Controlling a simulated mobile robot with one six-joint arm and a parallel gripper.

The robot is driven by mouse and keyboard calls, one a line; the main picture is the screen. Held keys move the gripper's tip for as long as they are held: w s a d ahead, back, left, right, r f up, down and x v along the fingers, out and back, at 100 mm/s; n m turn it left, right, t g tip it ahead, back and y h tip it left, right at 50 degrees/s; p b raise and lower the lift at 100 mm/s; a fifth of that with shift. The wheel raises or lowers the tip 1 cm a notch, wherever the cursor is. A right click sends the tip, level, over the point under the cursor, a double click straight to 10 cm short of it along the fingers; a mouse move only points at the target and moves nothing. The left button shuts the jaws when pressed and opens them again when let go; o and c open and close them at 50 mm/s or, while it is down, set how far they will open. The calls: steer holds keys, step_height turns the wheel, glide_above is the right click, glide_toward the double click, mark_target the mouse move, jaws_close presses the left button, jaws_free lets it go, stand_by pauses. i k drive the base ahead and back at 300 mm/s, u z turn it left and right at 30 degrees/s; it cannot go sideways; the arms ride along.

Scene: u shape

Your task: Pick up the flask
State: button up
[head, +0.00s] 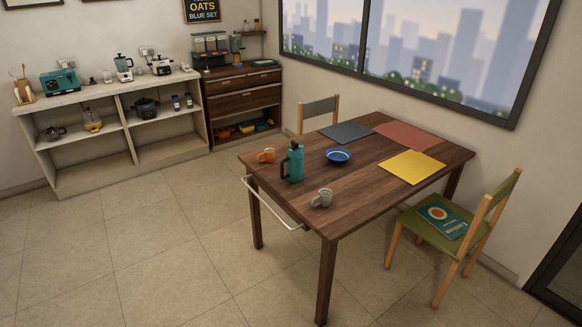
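The flask (293,165) is teal with a dark top and a side handle. It stands upright on the dark wooden table (365,193), near the table's left side. An orange mug (266,156) is to its left and a blue bowl (338,155) is to its right, both apart from it. A grey mug (322,199) sits in front of it, to the right. My gripper is not in view.
A white rail (270,209) runs along the table's left edge. Placemats cover part of the tabletop, including a yellow one (411,166). A green chair (446,232) holds a book at right. The tiled floor (170,250) at left is clear.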

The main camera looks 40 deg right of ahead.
mark_target(293, 159)
steer(key=z, duration=0.1)
steer(key=i, duration=0.95)
steer(key=u, duration=0.1)
